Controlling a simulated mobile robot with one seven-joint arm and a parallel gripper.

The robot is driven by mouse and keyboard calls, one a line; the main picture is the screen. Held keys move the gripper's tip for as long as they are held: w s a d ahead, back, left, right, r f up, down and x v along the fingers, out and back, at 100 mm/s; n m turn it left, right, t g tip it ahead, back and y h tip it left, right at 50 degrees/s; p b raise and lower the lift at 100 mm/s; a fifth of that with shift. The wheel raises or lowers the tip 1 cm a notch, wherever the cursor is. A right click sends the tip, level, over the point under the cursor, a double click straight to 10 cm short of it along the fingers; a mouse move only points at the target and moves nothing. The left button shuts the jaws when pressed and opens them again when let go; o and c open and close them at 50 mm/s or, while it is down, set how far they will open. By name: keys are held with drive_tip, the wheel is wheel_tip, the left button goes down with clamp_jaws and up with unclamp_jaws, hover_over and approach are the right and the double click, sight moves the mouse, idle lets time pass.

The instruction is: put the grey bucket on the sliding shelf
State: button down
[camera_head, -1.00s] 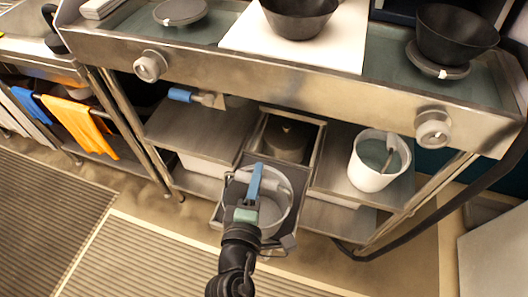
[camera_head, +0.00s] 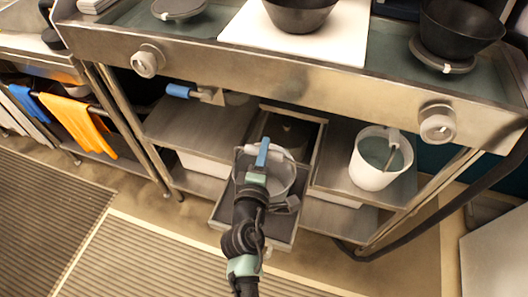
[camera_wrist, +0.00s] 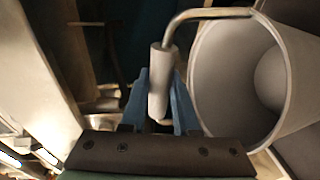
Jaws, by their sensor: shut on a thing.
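My gripper (camera_head: 262,158) reaches in from the front and is shut on the bucket's handle. In the wrist view, the blue fingers of my gripper (camera_wrist: 160,105) close around the grey handle grip (camera_wrist: 158,85). The round rim of the bucket (camera_wrist: 280,80) is at the right, its mouth facing the camera. My arm hides part of the bucket and shelf in the head view.
A white bucket (camera_head: 372,172) stands on the lower shelf to the right. The counter's front edge (camera_head: 290,75) overhangs above. The lower shelf at left (camera_head: 200,130) has clear room.

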drive_tip(key=shift+f, duration=0.15)
drive_tip(key=c, duration=0.7)
unclamp_jaws()
drive_tip(key=shift+o, duration=0.2)
drive_tip(key=shift+r, duration=0.3)
drive_tip(key=v, duration=1.2)
drive_tip(key=shift+d, duration=0.1)
